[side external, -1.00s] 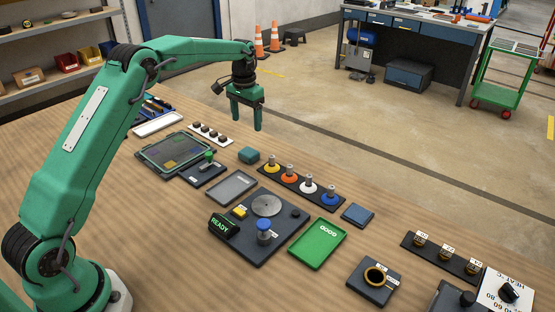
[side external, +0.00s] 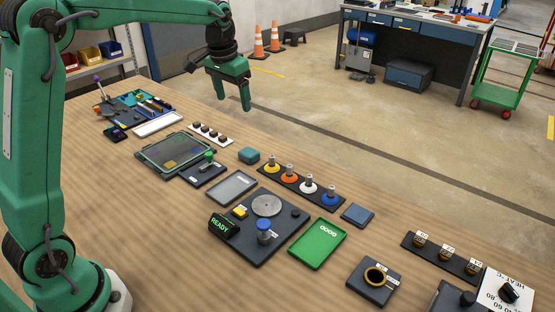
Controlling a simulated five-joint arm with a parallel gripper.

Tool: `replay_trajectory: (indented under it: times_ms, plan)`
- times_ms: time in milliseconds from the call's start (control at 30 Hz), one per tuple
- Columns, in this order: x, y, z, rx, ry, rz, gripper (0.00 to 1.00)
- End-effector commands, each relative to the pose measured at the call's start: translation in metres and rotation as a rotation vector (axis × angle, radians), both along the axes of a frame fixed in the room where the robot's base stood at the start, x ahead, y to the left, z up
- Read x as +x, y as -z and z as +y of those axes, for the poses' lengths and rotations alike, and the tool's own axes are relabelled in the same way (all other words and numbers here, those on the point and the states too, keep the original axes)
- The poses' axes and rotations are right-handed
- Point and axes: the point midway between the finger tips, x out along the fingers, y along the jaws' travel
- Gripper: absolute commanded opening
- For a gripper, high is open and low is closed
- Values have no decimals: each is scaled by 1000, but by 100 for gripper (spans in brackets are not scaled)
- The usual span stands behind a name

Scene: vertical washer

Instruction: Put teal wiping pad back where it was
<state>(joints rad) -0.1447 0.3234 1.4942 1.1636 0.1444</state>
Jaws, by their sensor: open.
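The teal wiping pad (side external: 249,155) is a small block lying on the wooden table, beyond a grey-framed shallow tray and left of the row of coloured washers. My gripper (side external: 233,103) is open and empty. It hangs in the air, higher in the picture than the pad and slightly left of it, clear of the table items. Its fingers point downward, a little tilted.
The shallow grey tray (side external: 231,187) looks empty. A black rack with several coloured washers on posts (side external: 301,184) stands right of the pad. A dark blue pad (side external: 358,215), a green GOOD tray (side external: 317,246) and a READY fixture (side external: 260,230) lie nearer. Bare table is at left.

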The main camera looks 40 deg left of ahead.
Motion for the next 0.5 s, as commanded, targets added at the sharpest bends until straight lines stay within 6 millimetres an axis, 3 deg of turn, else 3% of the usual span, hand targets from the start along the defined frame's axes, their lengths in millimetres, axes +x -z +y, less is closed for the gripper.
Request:
replay_trajectory:
  times_ms: [200, 500]
  plan:
    - [-47, -27, -19, 3, 2, -60, 76]
    - [-115, -45, -40, 2, 3, -138, 76]
